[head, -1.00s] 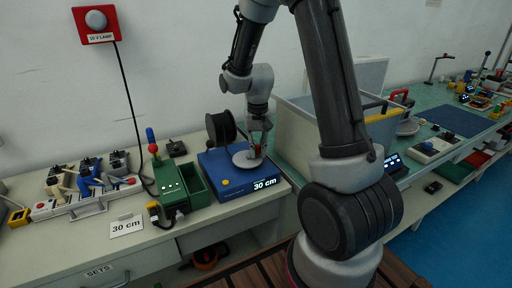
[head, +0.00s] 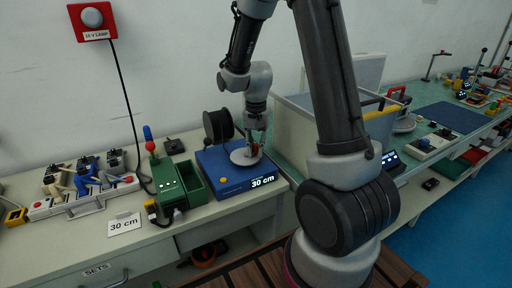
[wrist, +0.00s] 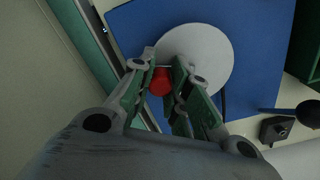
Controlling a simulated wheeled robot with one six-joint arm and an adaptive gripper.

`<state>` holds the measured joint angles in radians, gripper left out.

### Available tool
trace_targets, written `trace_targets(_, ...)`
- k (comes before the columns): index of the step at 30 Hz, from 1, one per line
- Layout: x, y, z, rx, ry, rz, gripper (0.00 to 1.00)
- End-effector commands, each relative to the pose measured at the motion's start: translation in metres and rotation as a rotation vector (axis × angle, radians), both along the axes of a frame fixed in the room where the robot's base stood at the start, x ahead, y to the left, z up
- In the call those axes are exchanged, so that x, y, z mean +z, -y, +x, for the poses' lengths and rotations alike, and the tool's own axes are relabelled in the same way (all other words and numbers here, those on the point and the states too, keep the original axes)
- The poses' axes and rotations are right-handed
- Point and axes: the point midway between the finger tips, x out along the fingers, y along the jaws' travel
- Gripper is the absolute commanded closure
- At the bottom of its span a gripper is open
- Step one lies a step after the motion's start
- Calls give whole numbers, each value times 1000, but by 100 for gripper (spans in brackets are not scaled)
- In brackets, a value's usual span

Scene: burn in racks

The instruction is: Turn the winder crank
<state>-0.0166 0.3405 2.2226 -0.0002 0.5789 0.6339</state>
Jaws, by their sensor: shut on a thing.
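The winder is a blue box (head: 222,180) with a display reading 30 cm and a yellow button. A pale round disc (head: 240,157) lies on its top; the disc also shows in the wrist view (wrist: 205,50). A red crank knob (wrist: 160,82) stands near the disc's edge. My gripper (head: 252,150) is over the disc and shut on the red knob, with a finger on each side of it in the wrist view. A black spool (head: 218,125) stands behind the box. The fingers partly hide the knob.
A green box with an open tray (head: 192,184) and a red-and-blue lever stands left of the winder. A grey bin (head: 300,125) stands close on the right. A 30 cm card (head: 124,224) and clamps with leads (head: 85,185) lie further left.

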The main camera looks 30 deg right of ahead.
Motion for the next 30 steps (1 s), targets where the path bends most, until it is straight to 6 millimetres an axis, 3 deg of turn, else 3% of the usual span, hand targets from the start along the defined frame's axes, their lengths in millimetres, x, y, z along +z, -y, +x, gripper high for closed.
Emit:
trace_targets(1, 0, -1, 0, 1, 1, 1, 100)
trace_targets(2, 0, -1, 0, 1, 1, 1, 77)
trace_targets(5, 0, 0, 0, 1, 1, 1, 59)
trace_targets(17, 7, 0, 1, 1, 4, 0, 59)
trace_targets(30, 96, 0, 1, 1, 5, 0, 59)
